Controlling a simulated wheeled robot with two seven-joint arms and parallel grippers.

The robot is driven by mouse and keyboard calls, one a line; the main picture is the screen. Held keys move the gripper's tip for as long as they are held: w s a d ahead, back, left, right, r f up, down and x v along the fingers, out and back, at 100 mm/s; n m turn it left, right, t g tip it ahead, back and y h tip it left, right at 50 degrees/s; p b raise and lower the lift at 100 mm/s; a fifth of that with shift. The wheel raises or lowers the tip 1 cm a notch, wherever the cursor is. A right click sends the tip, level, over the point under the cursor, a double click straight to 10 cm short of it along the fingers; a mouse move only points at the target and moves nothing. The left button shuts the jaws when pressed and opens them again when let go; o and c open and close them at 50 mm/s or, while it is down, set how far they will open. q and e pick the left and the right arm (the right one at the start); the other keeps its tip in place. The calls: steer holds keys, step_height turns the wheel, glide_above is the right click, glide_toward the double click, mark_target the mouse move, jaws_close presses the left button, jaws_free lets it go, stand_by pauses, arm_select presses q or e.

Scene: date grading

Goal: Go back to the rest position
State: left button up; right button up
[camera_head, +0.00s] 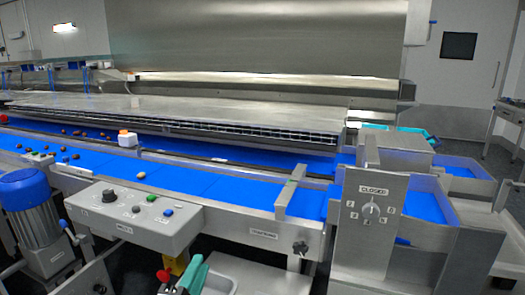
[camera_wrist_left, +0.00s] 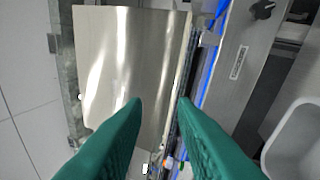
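My left gripper (camera_head: 193,274) shows at the bottom of the head view, in front of the conveyor's near side and below the control panel. In the left wrist view its two green fingers (camera_wrist_left: 159,103) stand apart with nothing between them. The gripper is open and empty. My right gripper is in neither view.
A blue conveyor belt (camera_head: 190,178) crosses the scene, with several brown dates (camera_head: 65,157) at its left. A grey control panel (camera_head: 135,217) and a steel dial box (camera_head: 370,230) stick out in front. A blue-topped motor (camera_head: 30,200) stands at left. A pale tray (camera_wrist_left: 295,140) shows below.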

arm_select(q)
steer(key=s+a+f+n+g+y, duration=0.35)
steer(key=s+f+n, duration=0.2)
steer(key=f, duration=0.25)
steer(key=s+a+f+n+g+y, duration=0.3)
steer(key=s+a+f+n+g, duration=0.15)
steer(key=f+n, duration=0.2)
steer(key=s+f+n+g+h, duration=0.15)
steer(key=s+f+g, duration=0.25)
steer(key=s, duration=0.4)
steer(key=s+f+n+g+h, duration=0.1)
steer(key=s+f+n+g, duration=0.2)
steer(key=s+f+g, duration=0.35)
steer(key=s+f+p, duration=0.2)
steer(key=s+f, duration=0.1)
steer(key=f, duration=2.1)
steer(key=s+a+f+g+p, duration=0.1)
steer(key=s+a+f, duration=0.1)
steer(key=s+f, duration=1.1)
steer(key=s, duration=0.3)
steer(key=shift+s+a+f+m, duration=0.25)
steer(key=shift+f+m, duration=0.05)
steer(key=shift+m, duration=0.05)
